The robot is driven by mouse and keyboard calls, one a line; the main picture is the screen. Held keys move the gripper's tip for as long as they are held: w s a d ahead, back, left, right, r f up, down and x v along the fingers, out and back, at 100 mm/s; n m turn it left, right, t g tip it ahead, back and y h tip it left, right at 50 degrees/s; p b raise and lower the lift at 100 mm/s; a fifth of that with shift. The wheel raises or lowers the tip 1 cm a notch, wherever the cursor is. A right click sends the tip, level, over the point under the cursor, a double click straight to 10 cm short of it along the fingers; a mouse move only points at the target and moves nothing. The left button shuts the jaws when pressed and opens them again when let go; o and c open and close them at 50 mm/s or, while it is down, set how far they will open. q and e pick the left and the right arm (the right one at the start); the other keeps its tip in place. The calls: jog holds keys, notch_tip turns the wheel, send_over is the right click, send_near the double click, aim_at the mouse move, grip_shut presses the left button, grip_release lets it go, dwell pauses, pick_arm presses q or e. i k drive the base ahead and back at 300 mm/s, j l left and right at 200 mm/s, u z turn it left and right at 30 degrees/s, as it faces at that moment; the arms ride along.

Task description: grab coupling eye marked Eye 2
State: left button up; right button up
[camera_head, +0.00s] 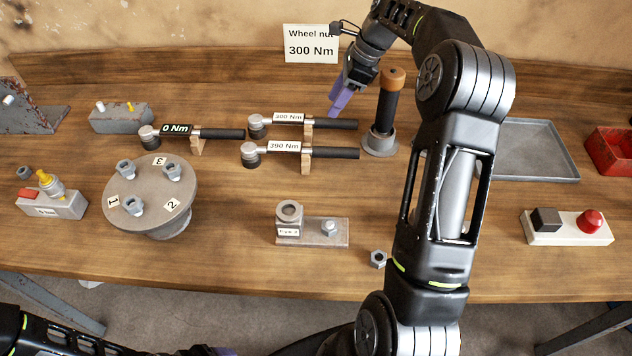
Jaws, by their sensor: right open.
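The coupling eye marked Eye 2 (289,212) is a grey metal ring on a labelled block, near the middle front of the table. It stands at the left end of a flat grey plate (325,239) that also bears a bolt or nut. My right gripper (338,108) has purple fingers and is open and empty. It is far behind the eye, near the wrench handles and apart from the eye. Only a sliver of my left gripper (224,351) seems to show at the bottom edge.
Torque wrenches (222,133) lie on stands behind the eye. A round hub (150,196) with nuts stands left. A loose nut (378,259) lies right of the plate. A dark post with an orange top (387,105) stands near my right gripper. A tray (535,150) is at right.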

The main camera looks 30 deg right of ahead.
aim_at(294, 228)
jog(key=k+j, duration=1.15)
jog(key=j, duration=0.3)
